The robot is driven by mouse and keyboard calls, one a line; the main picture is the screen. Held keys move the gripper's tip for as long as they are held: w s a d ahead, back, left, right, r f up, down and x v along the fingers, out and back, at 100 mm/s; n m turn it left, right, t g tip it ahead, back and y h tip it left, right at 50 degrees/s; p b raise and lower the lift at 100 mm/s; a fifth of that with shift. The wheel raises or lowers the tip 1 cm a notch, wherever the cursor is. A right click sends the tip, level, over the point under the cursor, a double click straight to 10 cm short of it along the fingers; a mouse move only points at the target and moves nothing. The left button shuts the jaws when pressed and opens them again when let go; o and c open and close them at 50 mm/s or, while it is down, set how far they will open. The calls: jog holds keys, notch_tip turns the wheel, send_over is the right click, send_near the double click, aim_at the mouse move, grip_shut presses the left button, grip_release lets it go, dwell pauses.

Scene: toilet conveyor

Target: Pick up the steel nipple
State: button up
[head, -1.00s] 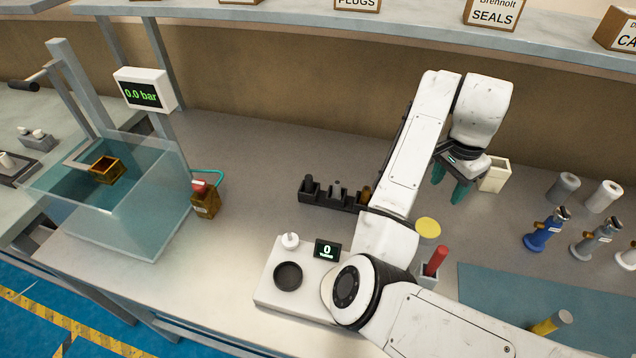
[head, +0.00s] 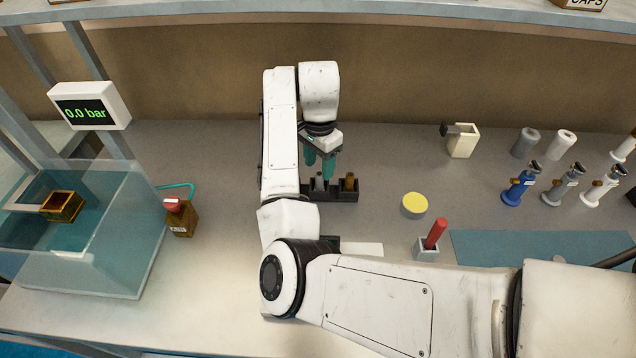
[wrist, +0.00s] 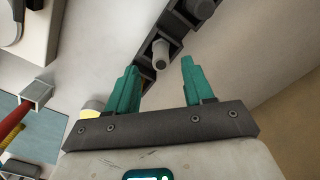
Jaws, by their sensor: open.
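The steel nipple (head: 318,182) is a small grey cylinder standing in the middle slot of a dark rack (head: 342,197) on the bench. In the wrist view the nipple (wrist: 161,54) shows end-on between the fingertips, farther off than they are. My gripper (head: 319,168) is open, with teal fingers pointing down just above and behind the rack. It also shows in the wrist view (wrist: 160,65), with nothing between its fingers. A brass fitting (head: 349,182) stands in the right slot. My arm hides the rack's left end in the head view.
The bench behind the rack is clear.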

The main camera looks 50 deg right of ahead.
aim_at(319, 174)
jog(key=shift+f+p, duration=0.45)
jog(key=shift+f, duration=1.8)
grip_shut()
